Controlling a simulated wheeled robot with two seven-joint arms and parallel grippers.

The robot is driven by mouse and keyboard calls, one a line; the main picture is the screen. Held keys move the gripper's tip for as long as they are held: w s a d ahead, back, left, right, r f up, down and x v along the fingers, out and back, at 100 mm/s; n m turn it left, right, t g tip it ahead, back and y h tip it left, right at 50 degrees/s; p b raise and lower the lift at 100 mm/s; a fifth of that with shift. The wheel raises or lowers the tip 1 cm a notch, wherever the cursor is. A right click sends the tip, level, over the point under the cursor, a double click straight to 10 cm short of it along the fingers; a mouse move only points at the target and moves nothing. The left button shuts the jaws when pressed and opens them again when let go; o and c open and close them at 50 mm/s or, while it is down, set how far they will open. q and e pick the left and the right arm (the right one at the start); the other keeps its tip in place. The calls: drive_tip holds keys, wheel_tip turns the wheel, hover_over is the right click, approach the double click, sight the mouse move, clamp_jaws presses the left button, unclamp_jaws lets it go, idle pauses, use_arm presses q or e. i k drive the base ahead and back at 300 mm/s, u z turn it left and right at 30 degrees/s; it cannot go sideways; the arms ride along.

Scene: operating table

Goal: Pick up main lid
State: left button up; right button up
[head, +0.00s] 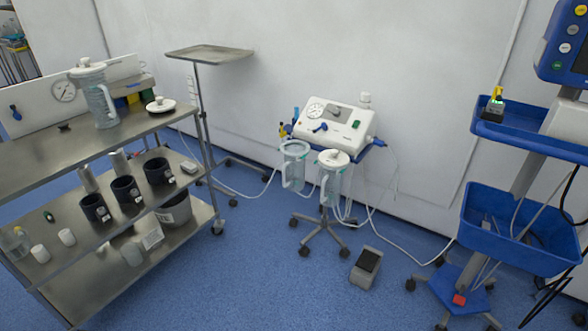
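A loose white lid (160,105) with a knob lies on the top shelf of the steel cart, near its right end. Left of it stands a clear jar (101,104) with a handle and a white lid (87,67) on top. On the wheeled suction unit, the left clear jar (295,168) looks open at the top. The right jar (330,186) carries a white lid (334,158). The frame does not show which lid is the main one. Neither of my grippers is in view.
The steel cart (40,151) holds black cups on its lower shelf. A tray stand (210,54) rises behind it. The suction unit (335,128) stands by the wall, with a foot pedal (367,266) and hoses on the floor. A blue-basket trolley (515,225) is at right. Front-centre floor is clear.

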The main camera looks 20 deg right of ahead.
sight(160, 105)
drive_tip(key=z, duration=0.1)
drive_tip(key=i, duration=2.4)
drive_tip(key=u, duration=0.8)
